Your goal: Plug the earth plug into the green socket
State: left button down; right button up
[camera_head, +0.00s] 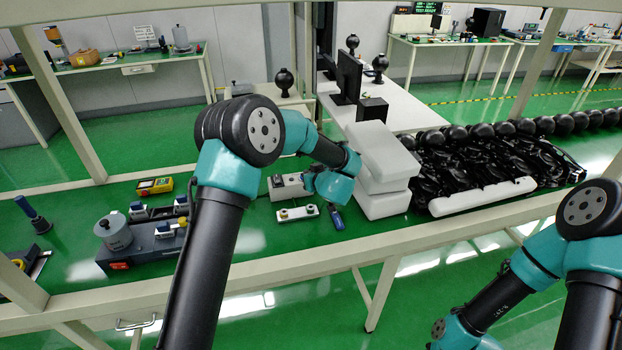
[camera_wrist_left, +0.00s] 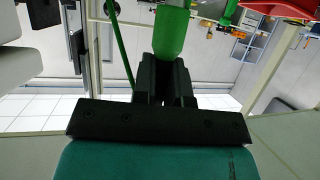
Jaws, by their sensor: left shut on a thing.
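My left gripper (camera_wrist_left: 166,78) is shut on a green cylindrical plug (camera_wrist_left: 172,32) in the left wrist view. In the head view, my left wrist hides the jaws and plug. A small pale panel (camera_head: 297,213) with two round sockets lies on the bench just left of and below that wrist; its socket colours are too small to tell surely. Whether the plug touches a socket cannot be seen. My right arm is at the lower right; its gripper is out of view.
A grey box (camera_head: 287,187) stands behind the panel. A blue-handled item (camera_head: 336,218) lies to its right. White blocks (camera_head: 382,190) and black parts (camera_head: 480,165) fill the bench's right. A dark unit (camera_head: 150,240) and yellow meter (camera_head: 155,186) stand left.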

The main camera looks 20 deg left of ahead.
pick_arm(q)
jog(key=shift+f, duration=0.1)
jog(key=shift+f, duration=1.4)
jog(key=shift+f, duration=0.1)
jog(key=shift+f, duration=1.65)
jog(key=shift+f, duration=1.2)
jog(key=c, duration=1.1)
grip_release()
jog(key=shift+s, duration=0.1)
jog(key=v, duration=1.7)
jog(key=shift+d+r, duration=0.1)
jog(key=shift+r, duration=0.05)
